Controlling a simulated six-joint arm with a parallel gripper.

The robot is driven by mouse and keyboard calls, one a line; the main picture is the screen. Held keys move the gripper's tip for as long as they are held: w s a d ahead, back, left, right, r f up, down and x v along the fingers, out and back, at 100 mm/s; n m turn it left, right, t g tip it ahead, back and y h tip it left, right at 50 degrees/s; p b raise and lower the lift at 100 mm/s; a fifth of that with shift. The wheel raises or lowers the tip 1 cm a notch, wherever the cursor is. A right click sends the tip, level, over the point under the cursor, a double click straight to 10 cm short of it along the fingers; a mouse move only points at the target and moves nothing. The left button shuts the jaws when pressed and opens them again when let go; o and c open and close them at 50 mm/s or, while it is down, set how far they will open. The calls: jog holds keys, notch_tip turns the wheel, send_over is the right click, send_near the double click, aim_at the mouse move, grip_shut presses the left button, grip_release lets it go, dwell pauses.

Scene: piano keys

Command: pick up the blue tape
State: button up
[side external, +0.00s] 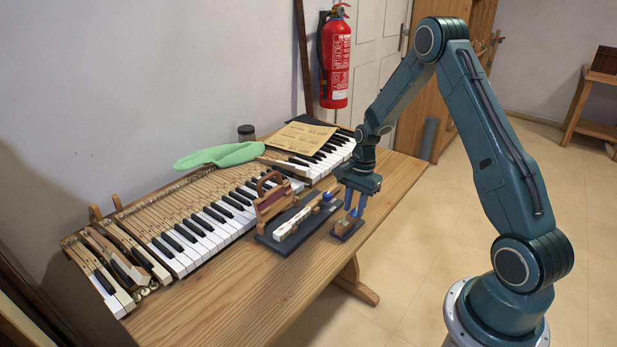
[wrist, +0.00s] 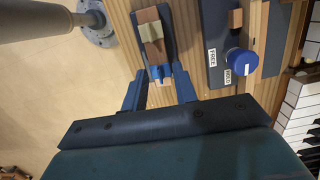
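A small blue piece (wrist: 161,73), which looks like the blue tape, sits at the near end of a small dark stand (wrist: 139,19) carrying wood and beige blocks (wrist: 152,30). My gripper (wrist: 159,71) is open, with one finger on either side of the blue piece and a visible gap at each side. In the side view my gripper (side external: 354,204) points down over the small dark stand (side external: 347,231) near the bench's front edge. There the fingers make the blue piece hard to tell apart.
A dark board (side external: 287,243) with a white key (side external: 292,222) and a round blue knob (wrist: 240,62) lies beside the stand. Piano keys (side external: 200,232), a green cloth (side external: 220,155) and a paper sheet (side external: 300,136) lie behind. The bench front (side external: 255,300) is clear.

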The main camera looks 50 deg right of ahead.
grip_shut()
dwell(0.3)
jog(key=shift+r, duration=0.1)
notch_tip(320, 180, up, 20)
dwell(0.8)
dwell(0.5)
